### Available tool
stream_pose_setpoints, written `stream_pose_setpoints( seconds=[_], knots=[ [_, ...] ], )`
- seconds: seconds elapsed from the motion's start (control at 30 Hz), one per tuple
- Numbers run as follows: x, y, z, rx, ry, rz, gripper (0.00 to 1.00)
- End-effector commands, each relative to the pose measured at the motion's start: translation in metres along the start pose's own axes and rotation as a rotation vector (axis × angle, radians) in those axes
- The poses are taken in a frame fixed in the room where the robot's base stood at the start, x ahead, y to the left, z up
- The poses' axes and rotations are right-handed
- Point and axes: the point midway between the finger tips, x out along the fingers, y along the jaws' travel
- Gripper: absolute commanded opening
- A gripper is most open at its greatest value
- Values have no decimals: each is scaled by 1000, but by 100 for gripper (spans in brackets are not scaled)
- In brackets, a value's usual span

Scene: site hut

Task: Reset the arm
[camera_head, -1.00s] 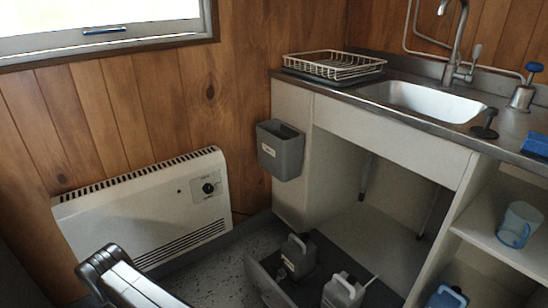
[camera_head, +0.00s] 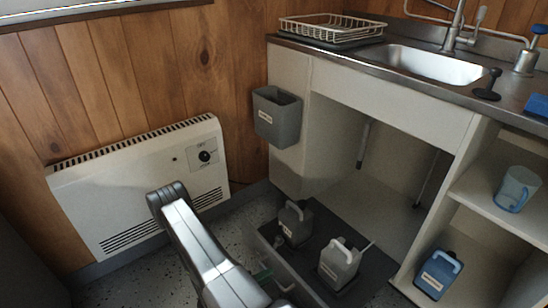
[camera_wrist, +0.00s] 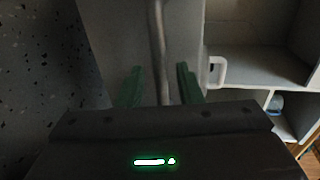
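My arm reaches down across the lower middle of the head view. No contact is clear. Nothing looks clamped.
The low pull-out tray (camera_head: 375,285) holds a dark jug (camera_head: 295,225) and a pale grey jug (camera_head: 338,264). A heater (camera_head: 125,195) is on the left wall. A bin (camera_head: 277,117) hangs on the sink cabinet (camera_head: 390,92). A blue container (camera_head: 437,278) stands low right.

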Motion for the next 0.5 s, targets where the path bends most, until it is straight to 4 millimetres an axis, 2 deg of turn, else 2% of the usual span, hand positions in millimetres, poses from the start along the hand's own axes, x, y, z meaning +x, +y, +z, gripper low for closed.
stream_pose_setpoints(
  seconds=[0.2, 0.5],
  knots=[
    [12, 0, 0, 0, 1, -1, 32],
    [14, 0, 0, 0, -1, 0, 32]
  ],
)
